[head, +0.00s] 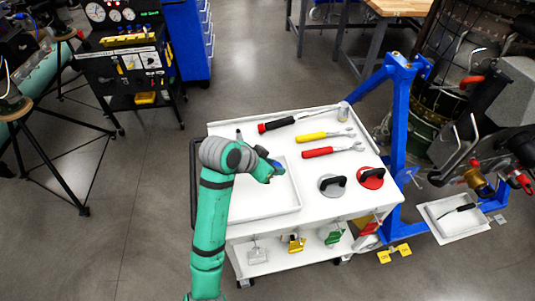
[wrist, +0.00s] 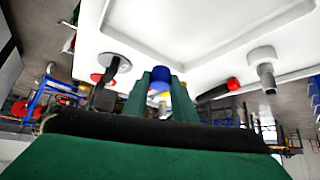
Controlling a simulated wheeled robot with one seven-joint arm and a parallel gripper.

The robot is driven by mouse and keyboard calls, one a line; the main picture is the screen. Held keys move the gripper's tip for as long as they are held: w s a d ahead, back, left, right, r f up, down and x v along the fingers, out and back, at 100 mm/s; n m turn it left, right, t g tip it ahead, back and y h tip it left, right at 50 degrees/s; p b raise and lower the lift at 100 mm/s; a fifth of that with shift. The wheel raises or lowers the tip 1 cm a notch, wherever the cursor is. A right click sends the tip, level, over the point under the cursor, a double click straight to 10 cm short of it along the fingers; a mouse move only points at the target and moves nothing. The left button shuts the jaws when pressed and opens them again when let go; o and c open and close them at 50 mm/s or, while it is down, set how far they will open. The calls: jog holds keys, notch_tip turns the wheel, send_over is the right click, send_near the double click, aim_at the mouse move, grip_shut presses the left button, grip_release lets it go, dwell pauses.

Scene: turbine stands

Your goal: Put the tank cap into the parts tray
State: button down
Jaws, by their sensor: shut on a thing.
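My gripper (head: 272,172) is shut on a small blue piece, which I take to be the tank cap (wrist: 160,77). In the wrist view the cap shows between the two green fingertips (wrist: 160,92). In the head view a bit of blue shows at the gripper's end, and most of the cap is hidden. The parts tray (head: 292,207) is a shallow white tray with a raised rim on the white cart top. In the head view my gripper appears above the tray's back right part; its height is hard to tell. The tray's rim (wrist: 190,66) also shows in the wrist view.
A blue stand (head: 399,110) rises at the cart's right.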

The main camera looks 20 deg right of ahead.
jog(key=shift+w+f, duration=0.25)
jog(key=shift+f, duration=3.9)
jog(key=shift+s+f, duration=0.1)
jog(key=shift+f, duration=0.25)
jog(key=c, duration=1.4)
grip_release()
jog(key=shift+o, duration=1)
jog(key=shift+v, duration=3.45)
jog(key=shift+a, duration=0.1)
jog(key=shift+s, duration=0.15)
